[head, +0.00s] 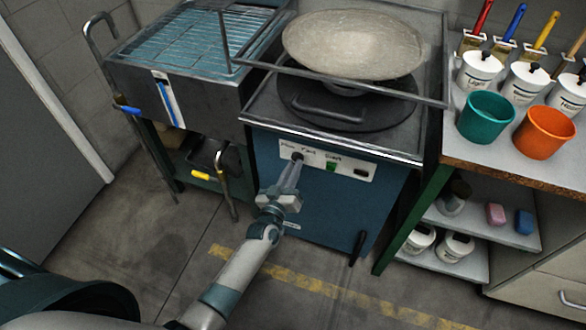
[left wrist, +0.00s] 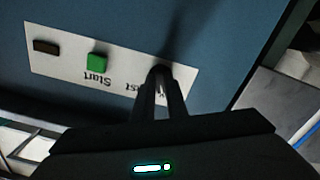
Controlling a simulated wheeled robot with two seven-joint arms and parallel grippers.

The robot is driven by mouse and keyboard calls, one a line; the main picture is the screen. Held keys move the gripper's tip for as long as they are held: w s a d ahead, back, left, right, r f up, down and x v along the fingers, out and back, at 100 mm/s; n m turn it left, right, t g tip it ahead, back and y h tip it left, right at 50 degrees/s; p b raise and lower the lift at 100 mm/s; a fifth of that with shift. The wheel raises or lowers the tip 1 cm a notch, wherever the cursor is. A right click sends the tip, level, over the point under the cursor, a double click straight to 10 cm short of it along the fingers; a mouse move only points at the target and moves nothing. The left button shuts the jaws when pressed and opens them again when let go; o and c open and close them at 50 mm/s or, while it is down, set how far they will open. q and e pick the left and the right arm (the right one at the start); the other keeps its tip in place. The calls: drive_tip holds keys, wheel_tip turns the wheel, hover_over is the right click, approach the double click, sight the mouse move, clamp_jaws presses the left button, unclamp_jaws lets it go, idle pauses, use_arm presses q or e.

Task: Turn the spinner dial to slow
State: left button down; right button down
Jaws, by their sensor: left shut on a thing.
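The spinner dial (head: 297,157) is a small dark knob on the white control panel (head: 345,168) of the blue spinner cabinet (head: 330,205). Handwritten labels "Slow" and "Fast" stand above it in the head view. My left gripper (head: 294,166) reaches up to the panel and is shut on the dial. In the left wrist view, the fingers (left wrist: 159,90) close around the dark dial (left wrist: 160,71) and cover part of the "Fast" label. The way the dial points cannot be made out. My right gripper is not in view.
A green Start button (head: 331,167) and a dark switch (head: 362,172) sit right of the dial. A pale round disc (head: 353,43) sits above the cabinet, behind a metal bar. A bench with teal (head: 486,116) and orange buckets (head: 544,132) stands right; a grated metal unit (head: 195,45) stands left.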

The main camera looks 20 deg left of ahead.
use_arm(q)
drive_tip(key=n, duration=0.3)
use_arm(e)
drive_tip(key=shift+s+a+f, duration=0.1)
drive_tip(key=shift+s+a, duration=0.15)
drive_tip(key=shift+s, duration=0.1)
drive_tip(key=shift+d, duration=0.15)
use_arm(q)
drive_tip(key=c, duration=1.8)
unclamp_jaws()
drive_tip(key=shift+o, duration=0.2)
drive_tip(key=s+b, duration=0.1)
drive_tip(key=s, duration=1.6)
drive_tip(key=shift+s+a, duration=0.25)
drive_tip(key=shift+a, duration=0.05)
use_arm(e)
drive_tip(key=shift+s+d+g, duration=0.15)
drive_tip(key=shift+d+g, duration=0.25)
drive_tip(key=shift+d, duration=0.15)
